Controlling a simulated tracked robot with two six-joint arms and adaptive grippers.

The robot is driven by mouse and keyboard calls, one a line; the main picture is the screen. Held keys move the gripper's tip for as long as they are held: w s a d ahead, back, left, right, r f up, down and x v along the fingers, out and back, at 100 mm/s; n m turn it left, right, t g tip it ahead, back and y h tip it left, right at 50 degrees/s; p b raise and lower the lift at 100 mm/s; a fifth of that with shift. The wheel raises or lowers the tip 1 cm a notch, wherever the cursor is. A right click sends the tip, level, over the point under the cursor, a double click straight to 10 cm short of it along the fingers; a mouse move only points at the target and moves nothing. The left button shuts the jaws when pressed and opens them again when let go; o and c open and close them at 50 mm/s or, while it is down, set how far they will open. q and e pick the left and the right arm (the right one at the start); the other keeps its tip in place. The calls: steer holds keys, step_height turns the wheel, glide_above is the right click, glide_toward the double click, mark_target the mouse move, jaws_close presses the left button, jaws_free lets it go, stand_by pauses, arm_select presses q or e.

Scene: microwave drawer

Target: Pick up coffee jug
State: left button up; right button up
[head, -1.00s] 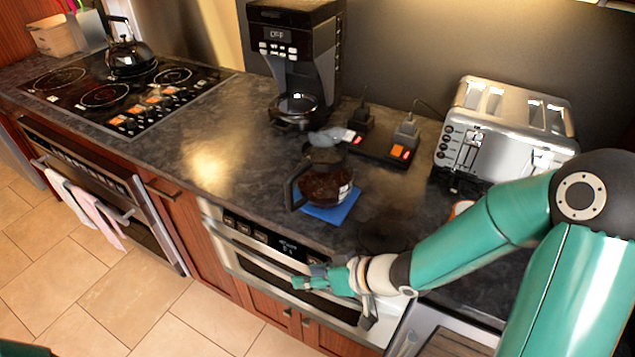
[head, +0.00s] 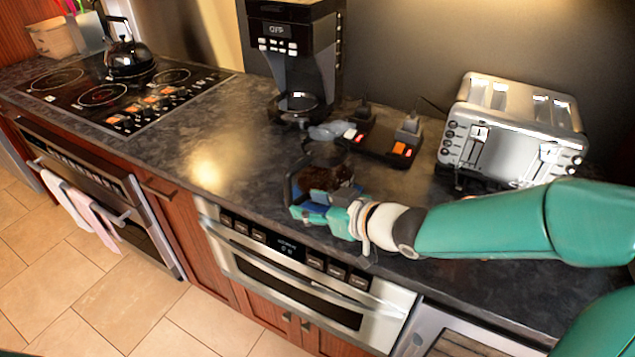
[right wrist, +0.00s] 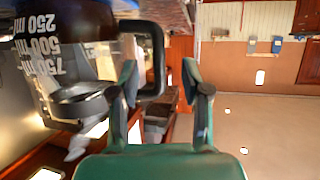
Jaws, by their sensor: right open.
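The jug's black handle (right wrist: 157,58) reaches between the two open fingers of my right gripper (right wrist: 163,82), closer to the left finger. I cannot tell if they touch. My left gripper is not in view.
A coffee maker (head: 293,60) stands behind the jug. A dark box with orange switches (head: 399,148) and a silver toaster (head: 515,130) are to the right. A kettle (head: 128,57) stands on the cooktop. The counter left of the jug (head: 215,150) is clear.

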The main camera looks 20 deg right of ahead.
mark_target(289, 196)
steer(key=x, duration=0.7)
steer(key=shift+w, duration=0.15)
jaws_close()
steer(key=shift+w+d+r, duration=0.1)
steer(key=shift+r, duration=0.05)
stand_by(0.3)
